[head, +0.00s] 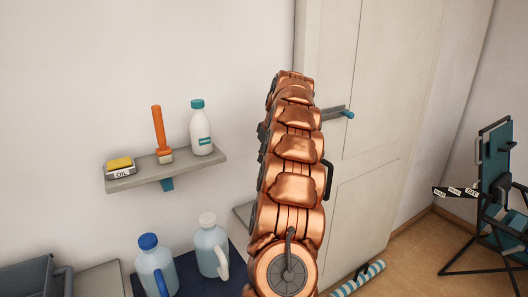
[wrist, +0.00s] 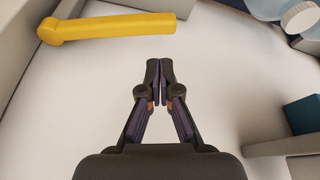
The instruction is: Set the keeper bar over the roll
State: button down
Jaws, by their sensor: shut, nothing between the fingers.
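My gripper (wrist: 160,70) is shut and empty in the wrist view, its fingertips together over a pale surface. A yellow bar (wrist: 108,26) with a rounded left end lies beyond the fingertips at the upper left, apart from them. I cannot tell whether it is the keeper bar. In the head view a teal-and-white striped roll (head: 358,279) lies low beside the door, partly hidden by my copper arm. No bar can be made out over it. My gripper cannot be made out in the head view.
Two jugs (head: 156,267) (head: 213,246) stand below. A teal folding chair (head: 497,190) is at right. Tiled floor (head: 415,262) shows between door and chair.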

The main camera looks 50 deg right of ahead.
jog(key=shift+p+x, duration=1.2)
jog(key=shift+x, duration=2.15)
jog(key=shift+s+a+f+b, duration=0.1)
jog(key=shift+b, duration=0.25)
